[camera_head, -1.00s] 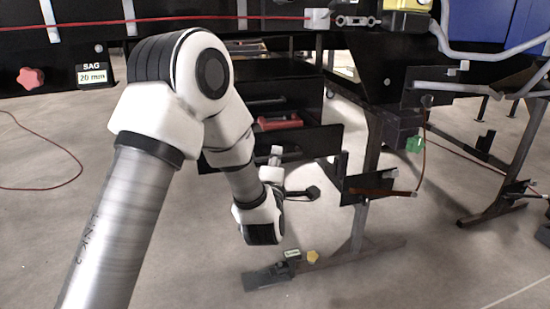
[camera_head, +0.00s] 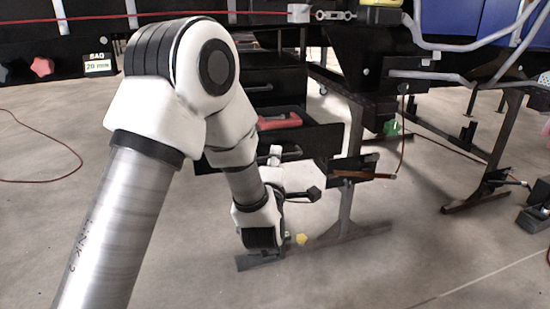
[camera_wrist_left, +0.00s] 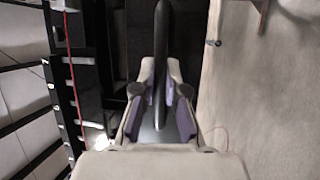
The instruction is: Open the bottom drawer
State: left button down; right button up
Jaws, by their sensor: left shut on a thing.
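The bottom drawer (camera_head: 318,143) is black and stands pulled out from the dark cabinet under the conveyor. A red tool (camera_head: 280,121) lies inside it. My left arm reaches down in front of the drawer and hides its left part. My left gripper (camera_head: 275,163) is at the drawer front, mostly hidden behind its own wrist. In the left wrist view, my left gripper (camera_wrist_left: 160,88) is shut on a dark bar, the drawer handle (camera_wrist_left: 163,40), which runs between its two fingers. My right gripper is not in view.
A dark block (camera_head: 250,262) and a small yellow piece (camera_head: 302,239) are on the floor by my wrist. Floor in front is mostly clear.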

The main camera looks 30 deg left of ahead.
pick_arm(q)
jog(key=c, duration=1.2)
grip_release()
jog(key=v, duration=0.7)
jog(key=shift+s, duration=0.2)
jog(key=shift+d+f, duration=0.1)
